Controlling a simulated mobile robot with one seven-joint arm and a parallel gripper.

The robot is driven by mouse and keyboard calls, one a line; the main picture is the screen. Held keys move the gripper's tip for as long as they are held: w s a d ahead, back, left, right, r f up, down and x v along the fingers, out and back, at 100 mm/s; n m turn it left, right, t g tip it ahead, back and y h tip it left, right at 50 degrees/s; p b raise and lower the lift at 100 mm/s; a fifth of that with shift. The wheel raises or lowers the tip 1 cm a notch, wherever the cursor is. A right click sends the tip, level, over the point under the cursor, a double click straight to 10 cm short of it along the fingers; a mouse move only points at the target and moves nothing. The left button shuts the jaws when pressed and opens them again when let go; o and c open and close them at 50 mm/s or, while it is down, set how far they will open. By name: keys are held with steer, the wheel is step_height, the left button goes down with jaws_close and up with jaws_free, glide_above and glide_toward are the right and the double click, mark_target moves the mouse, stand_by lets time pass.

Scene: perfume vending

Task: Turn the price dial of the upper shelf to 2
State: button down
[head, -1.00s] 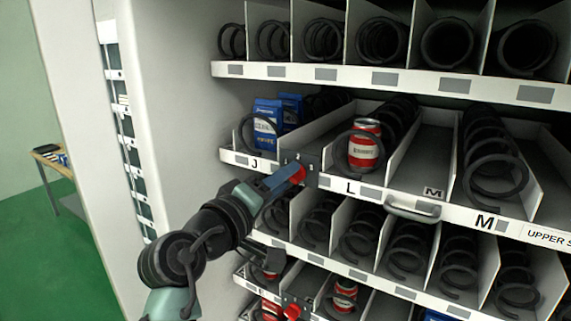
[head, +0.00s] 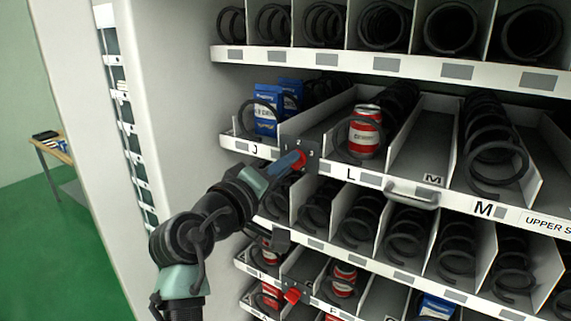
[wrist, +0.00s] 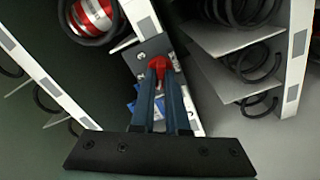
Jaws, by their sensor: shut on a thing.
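The upper shelf's price dial is a red knob (head: 298,161) on a dark plate (head: 313,163) between the J and L labels. Small numbers show on the plate, with a 3 at the right of the knob. My gripper (head: 291,163) reaches it from the lower left. In the wrist view the two blue fingers (wrist: 160,80) are closed around the red knob (wrist: 159,63). The fingers hide part of the knob, and I cannot tell which number it points to.
Blue boxes (head: 265,118) stand left of the dial and a red-and-white can (head: 364,132) stands right of it. A shelf handle (head: 412,194) sits farther right. A second red dial (head: 292,295) is below. The cabinet's white side wall (head: 170,100) is at the left.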

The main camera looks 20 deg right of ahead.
steer(key=shift+b, duration=0.35)
steer(key=shift+s+d+r+m+b, duration=0.1)
steer(key=shift+m+b, duration=2.8)
steer(key=shift+b, duration=0.85)
steer(key=shift+s+r+m+b, duration=0.1)
steer(key=shift+m+b, duration=2.8)
steer(key=shift+b, duration=0.85)
steer(key=c, duration=0.9)
jaws_free()
steer(key=shift+w, duration=0.1)
steer(key=shift+f, duration=0.1)
